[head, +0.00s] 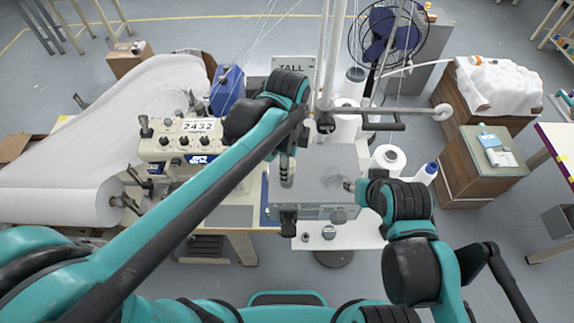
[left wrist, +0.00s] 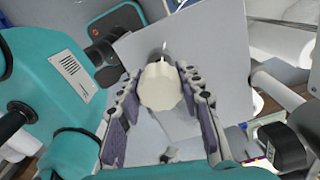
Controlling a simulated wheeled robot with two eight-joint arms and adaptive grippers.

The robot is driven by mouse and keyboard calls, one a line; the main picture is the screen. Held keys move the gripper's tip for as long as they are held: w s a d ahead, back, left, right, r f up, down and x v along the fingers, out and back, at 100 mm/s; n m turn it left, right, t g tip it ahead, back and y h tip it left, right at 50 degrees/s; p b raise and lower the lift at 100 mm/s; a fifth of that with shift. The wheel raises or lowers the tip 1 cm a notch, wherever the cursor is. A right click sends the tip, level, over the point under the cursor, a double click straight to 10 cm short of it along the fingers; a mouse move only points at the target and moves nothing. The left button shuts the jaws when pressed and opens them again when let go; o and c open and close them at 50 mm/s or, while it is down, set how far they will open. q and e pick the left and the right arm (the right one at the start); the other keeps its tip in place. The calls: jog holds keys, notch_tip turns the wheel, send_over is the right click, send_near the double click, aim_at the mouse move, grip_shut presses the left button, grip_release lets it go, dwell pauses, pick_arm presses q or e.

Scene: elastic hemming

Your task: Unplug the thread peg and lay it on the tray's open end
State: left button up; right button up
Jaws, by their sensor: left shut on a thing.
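My left gripper (head: 286,172) is above the left part of a grey flat-topped box (head: 325,190) in the head view. In the left wrist view my left gripper (left wrist: 160,105) has its purple-padded fingers shut on a cream, scalloped round knob (left wrist: 160,87), which looks like the thread peg. A dark part shows just beyond it; I cannot tell whether it is still plugged in. My right gripper (head: 350,186) is at the box's right side, its fingers small and unclear. A white tray-like board (head: 350,236) lies below the box; I cannot tell which end is open.
A sewing machine (head: 190,143) stands left of the box, beside a large white fabric roll (head: 80,200). White thread cones (head: 388,158) and an upright pole (head: 328,60) stand behind and right. A wooden cabinet (head: 485,165) is farther right, with open floor around it.

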pick_arm(q)
jog(key=shift+r, duration=0.2)
pick_arm(e)
jog(key=shift+r, duration=0.1)
pick_arm(q)
jog(key=shift+r+p, duration=1.45)
jog(key=shift+r, duration=0.5)
pick_arm(e)
notch_tip(320, 180, up, 3)
jog(key=shift+f, duration=0.1)
pick_arm(q)
jog(key=shift+f, duration=0.1)
